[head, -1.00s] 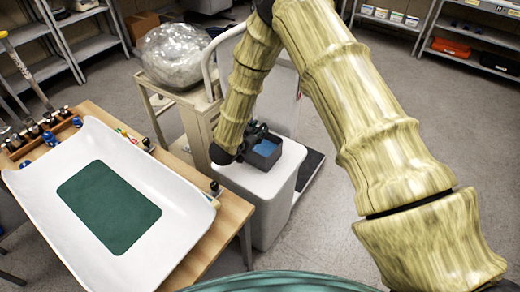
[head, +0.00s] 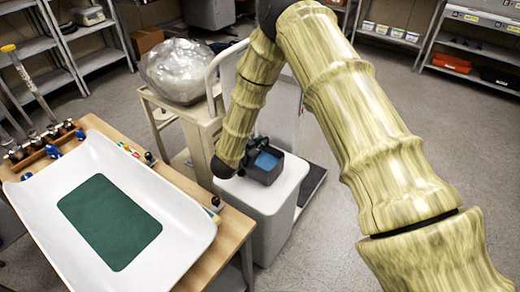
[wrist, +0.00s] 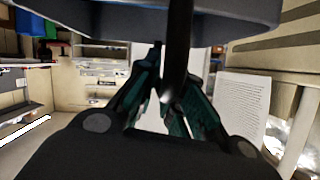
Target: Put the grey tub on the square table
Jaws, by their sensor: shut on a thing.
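The grey tub (head: 271,171) is a small dark box with a blue inside, in the head view at the middle. It is at the top of a white, square-topped stand (head: 258,200); whether it rests there or hangs just above I cannot tell. My gripper (head: 256,147) is at the tub's far rim, partly hidden by my arm. In the wrist view my gripper (wrist: 172,98) is shut on the tub's thin wall, with the tub's dark body (wrist: 90,18) across the top. No other piece is clearly a square table.
A wooden table (head: 226,246) with a white tray (head: 45,208) and green mat (head: 110,222) stands at left. A cart (head: 202,132) carrying a clear wrapped bundle (head: 180,70) is behind the stand. Shelves line the back. Floor at right is open.

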